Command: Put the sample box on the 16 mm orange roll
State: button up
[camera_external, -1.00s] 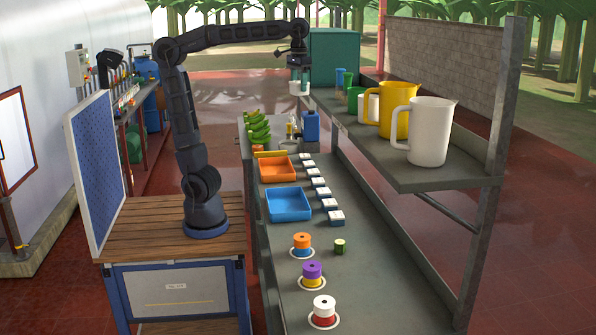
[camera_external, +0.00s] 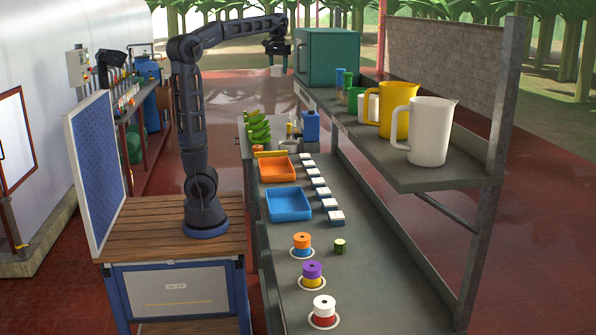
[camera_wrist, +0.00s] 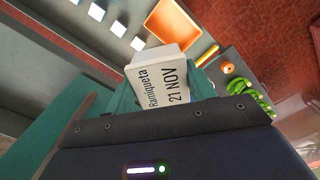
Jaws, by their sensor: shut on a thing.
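My gripper (camera_external: 277,58) is high up past the far end of the bench, at the end of the raised arm. In the wrist view its teal fingers (camera_wrist: 160,98) are shut on the sample box (camera_wrist: 163,72), a white box with a label reading "Ramiqueta 21 NOV". The box also shows small and white under the gripper in the external view (camera_external: 276,71). The orange roll (camera_external: 302,239) sits on a blue roll inside a white ring on the near part of the bench, far from my gripper. Its size marking cannot be read.
Purple-on-yellow (camera_external: 312,273) and white-on-red (camera_external: 323,309) stacks stand nearer, with a small green cylinder (camera_external: 340,246) beside the orange one. Trays, orange (camera_external: 277,178) and blue (camera_external: 288,215), and several white squares lie farther back. A shelf with jugs (camera_external: 431,130) and a teal cabinet (camera_external: 328,57) flank the right.

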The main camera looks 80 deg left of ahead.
jog(key=w+a+n, duration=0.2)
jog(key=w+a, duration=0.1)
jog(key=a, duration=0.5)
jog(key=n, duration=0.5)
send_over(258, 146)
notch_tip(258, 146, down, 45)
jog(key=shift+s+d+f, duration=0.1)
jog(key=shift+d+f, duration=0.1)
jog(key=shift+f, duration=1.35)
jog(key=shift+d+f, duration=0.15)
jog(key=shift+f, duration=1.4)
jog(key=shift+f, duration=0.1)
jog(key=o, duration=1)
jog(key=shift+o, duration=0.5)
